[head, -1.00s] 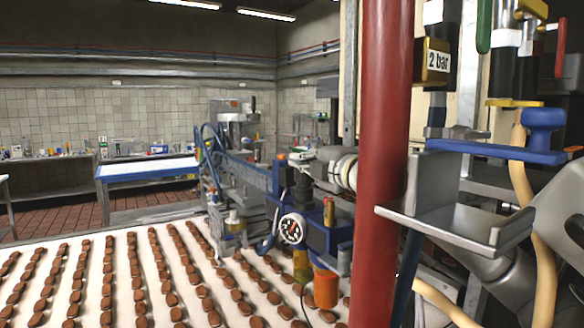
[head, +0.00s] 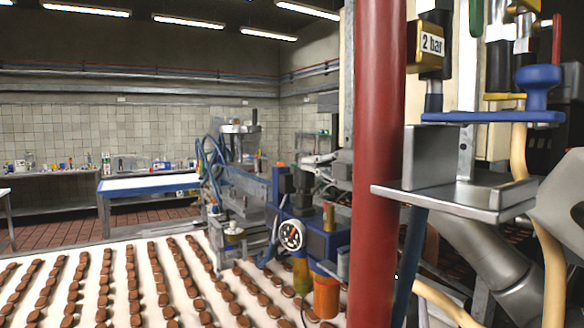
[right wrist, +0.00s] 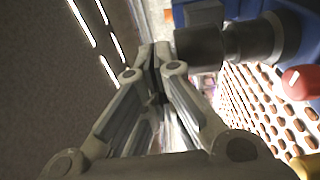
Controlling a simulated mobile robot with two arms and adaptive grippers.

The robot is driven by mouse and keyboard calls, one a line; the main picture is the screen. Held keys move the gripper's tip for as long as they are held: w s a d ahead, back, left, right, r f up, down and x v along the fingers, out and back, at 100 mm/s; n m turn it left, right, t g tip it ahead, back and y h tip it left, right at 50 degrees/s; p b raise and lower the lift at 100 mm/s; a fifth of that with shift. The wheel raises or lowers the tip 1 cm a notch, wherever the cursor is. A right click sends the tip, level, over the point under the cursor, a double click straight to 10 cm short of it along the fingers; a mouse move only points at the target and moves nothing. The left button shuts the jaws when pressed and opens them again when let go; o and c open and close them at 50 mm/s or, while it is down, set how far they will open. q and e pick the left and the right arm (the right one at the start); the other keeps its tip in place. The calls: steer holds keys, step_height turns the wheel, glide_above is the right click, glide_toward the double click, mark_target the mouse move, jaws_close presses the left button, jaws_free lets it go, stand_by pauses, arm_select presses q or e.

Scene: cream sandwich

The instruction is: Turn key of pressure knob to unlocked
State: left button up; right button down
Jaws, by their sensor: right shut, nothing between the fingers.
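The blue pressure unit (head: 325,241) stands left of the red pole, with a round white gauge (head: 291,235) on its front. In the right wrist view a dark grey cylindrical knob (right wrist: 252,40) joins a blue body (right wrist: 306,30). My right gripper (right wrist: 158,55) is shut and empty, with its tips just left of that knob; I cannot tell whether they touch. I cannot make out the key. My left gripper is out of view.
The thick red pole (head: 378,200) blocks part of the head view. A grey metal bracket (head: 480,196) and a blue-handled valve (head: 538,90) are at the right. A white conveyor (head: 110,285) carries rows of brown biscuits. A red knob (right wrist: 301,82) is at the wrist view's right.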

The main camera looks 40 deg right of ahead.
steer(key=shift+d, duration=0.4)
stand_by(0.7)
